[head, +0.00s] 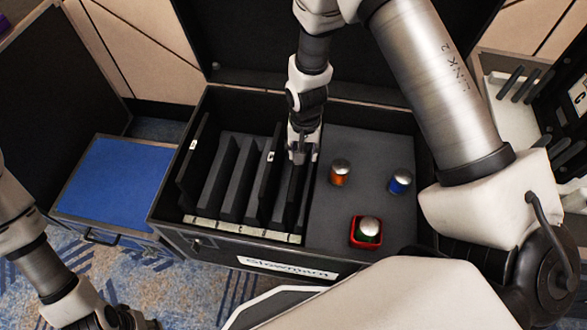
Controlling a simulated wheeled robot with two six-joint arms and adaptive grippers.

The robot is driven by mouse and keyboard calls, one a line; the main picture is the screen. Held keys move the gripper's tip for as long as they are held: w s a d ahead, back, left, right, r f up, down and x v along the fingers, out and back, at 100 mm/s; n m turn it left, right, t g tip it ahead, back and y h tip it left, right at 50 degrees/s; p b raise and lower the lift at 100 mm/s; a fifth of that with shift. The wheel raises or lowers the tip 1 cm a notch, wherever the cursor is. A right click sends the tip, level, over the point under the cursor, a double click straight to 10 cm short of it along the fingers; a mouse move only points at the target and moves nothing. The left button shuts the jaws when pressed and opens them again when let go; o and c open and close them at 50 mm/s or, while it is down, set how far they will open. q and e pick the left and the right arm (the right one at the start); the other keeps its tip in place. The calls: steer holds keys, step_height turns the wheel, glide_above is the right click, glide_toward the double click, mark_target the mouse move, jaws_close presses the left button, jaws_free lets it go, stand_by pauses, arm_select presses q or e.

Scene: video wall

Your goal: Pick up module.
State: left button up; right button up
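An open black case (170,205) holds a slotted foam bay with thin dark modules standing on edge. One module (265,178) with a white tag stands in the middle of the bay, and another tagged module (188,165) stands at its left end. A dark module (289,198) stands at the bay's right side, directly under my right gripper (300,158). The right gripper points down at this module's top edge. Its fingers are small and dark here, so I cannot tell whether they grip it. My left gripper (125,320) is low at the left, partly cut off by the frame.
A blue-topped case (110,180) stands at left. A white tray (510,100) is at right. The raised lid (250,40) stands behind.

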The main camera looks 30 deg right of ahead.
mark_target(298, 172)
steer(key=shift+w+f+m+b, duration=0.25)
steer(key=shift+w+m+b, duration=0.1)
steer(key=shift+w, duration=0.55)
step_height(298, 172, down, 7)
steer(key=shift+w+a+r+b, duration=0.1)
steer(key=shift+a+b, duration=0.05)
steer(key=shift+b, duration=0.6)
arm_select(q)
step_height(298, 172, down, 4)
steer(key=shift+r, duration=0.1)
arm_select(e)
jaws_close()
